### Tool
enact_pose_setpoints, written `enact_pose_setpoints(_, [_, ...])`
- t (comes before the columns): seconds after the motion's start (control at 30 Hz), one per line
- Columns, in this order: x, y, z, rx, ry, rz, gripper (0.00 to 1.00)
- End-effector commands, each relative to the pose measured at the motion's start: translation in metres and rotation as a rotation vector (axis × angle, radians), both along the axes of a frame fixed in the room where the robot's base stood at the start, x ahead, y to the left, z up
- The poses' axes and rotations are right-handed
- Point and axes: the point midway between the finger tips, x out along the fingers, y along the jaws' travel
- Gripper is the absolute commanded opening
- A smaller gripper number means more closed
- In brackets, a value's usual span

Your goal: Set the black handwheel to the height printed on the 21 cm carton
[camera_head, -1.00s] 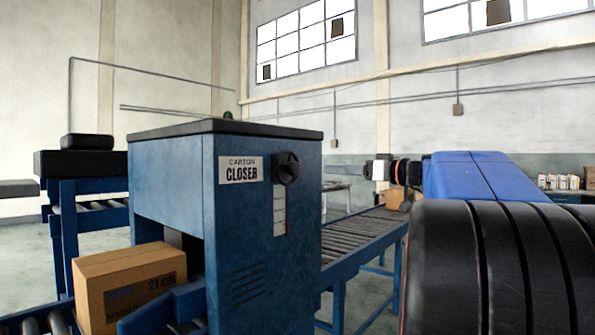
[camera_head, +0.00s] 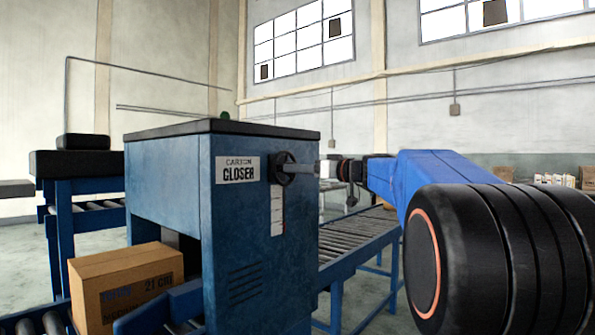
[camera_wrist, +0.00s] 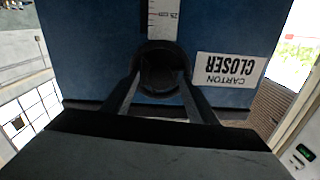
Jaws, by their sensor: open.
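The black handwheel (camera_head: 285,168) sits on the front of the blue carton closer (camera_head: 240,225), right of its label. My gripper (camera_head: 290,168) is at the handwheel, coming from the right. In the wrist view the handwheel (camera_wrist: 160,70) lies between the two fingers of my open gripper (camera_wrist: 160,80); I cannot tell whether they touch it. The brown carton (camera_head: 128,285) printed 21 cm sits on the rollers at the lower left, partly under the closer.
A roller conveyor (camera_head: 350,247) runs out behind the closer to the right. A blue side rail (camera_head: 160,308) stands beside the carton. Another roller stand (camera_head: 85,215) with a black top is at the far left. Cartons (camera_head: 555,180) stand at the back right.

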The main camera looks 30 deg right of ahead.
Motion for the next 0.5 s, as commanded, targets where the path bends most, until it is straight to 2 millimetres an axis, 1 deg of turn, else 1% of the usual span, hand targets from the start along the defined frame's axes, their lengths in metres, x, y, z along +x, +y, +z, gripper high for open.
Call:
enact_pose_setpoints(0.1, [0.0086, 0.0037, -0.0004, 0.001, 0.0, 0.002, 0.53])
enact_pose_setpoints(0.2, [0.0119, 0.0048, -0.0002, 0.0, 0.0, 0.001, 0.53])
enact_pose_setpoints(0.47, [0.0128, 0.0051, -0.0001, 0.0, 0.0, 0.0, 0.53])
enact_pose_setpoints(0.5, [0.0128, 0.0051, -0.0001, 0.0, 0.0, 0.0, 0.5])
